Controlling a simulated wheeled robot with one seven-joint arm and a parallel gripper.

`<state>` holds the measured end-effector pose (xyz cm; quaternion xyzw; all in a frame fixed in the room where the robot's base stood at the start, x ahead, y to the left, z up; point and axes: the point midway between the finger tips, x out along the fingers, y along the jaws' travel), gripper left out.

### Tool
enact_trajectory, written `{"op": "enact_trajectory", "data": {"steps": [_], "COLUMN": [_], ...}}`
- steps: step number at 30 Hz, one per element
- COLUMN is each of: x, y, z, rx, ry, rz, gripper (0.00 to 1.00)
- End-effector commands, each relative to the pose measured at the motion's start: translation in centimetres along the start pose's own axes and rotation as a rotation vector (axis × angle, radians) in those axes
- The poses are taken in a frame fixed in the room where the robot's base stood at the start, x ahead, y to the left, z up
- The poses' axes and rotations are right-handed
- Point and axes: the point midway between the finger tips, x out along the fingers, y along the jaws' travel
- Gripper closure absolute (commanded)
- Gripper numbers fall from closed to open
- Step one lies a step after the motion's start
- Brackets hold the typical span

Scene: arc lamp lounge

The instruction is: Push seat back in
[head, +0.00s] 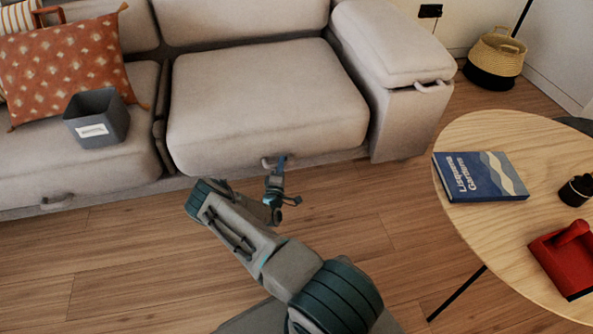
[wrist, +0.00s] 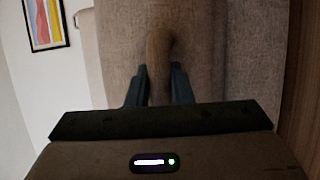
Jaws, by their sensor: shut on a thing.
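The sofa's right seat (head: 265,105) is a beige cushion with a small loop handle (head: 268,163) on its front edge. The seat front sticks out a little past the left seat's line. My gripper (head: 279,165) is at this handle, low in front of the sofa. In the wrist view the handle (wrist: 158,55) runs between my two fingers (wrist: 158,85), which are shut on it. The beige fabric of the seat (wrist: 205,45) fills most of that view. Part of the handle is hidden behind my fingers.
A round wooden table (head: 480,220) with a blue book (head: 480,177) and a red object (head: 568,258) stands at the right. A grey bin (head: 97,118) and an orange cushion (head: 75,65) are on the left seat (head: 70,165). Bare floor (head: 100,255) lies in front.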

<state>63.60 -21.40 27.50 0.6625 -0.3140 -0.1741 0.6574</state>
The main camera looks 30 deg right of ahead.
Motion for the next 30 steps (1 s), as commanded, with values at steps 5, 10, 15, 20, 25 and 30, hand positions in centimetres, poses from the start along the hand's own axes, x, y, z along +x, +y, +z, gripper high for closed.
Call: {"op": "enact_trajectory", "data": {"steps": [5,10,15,20,25,30], "x": [0.3,0.5,0.5,0.4,0.0,-2.3], "y": [0.0,0.0,0.0,-0.1,-0.1,0.1], "z": [-0.8,-0.8,-0.8,-0.6,-0.5,-0.5], "rx": [0.003,0.004,0.003,0.002,0.001,-0.001], "ry": [0.011,0.013,0.012,0.009,0.007,0.009], "rz": [-0.003,-0.002,-0.002,-0.004,-0.005,-0.006], "gripper": [1.0,1.0,0.59,0.59,0.59,0.59]}}
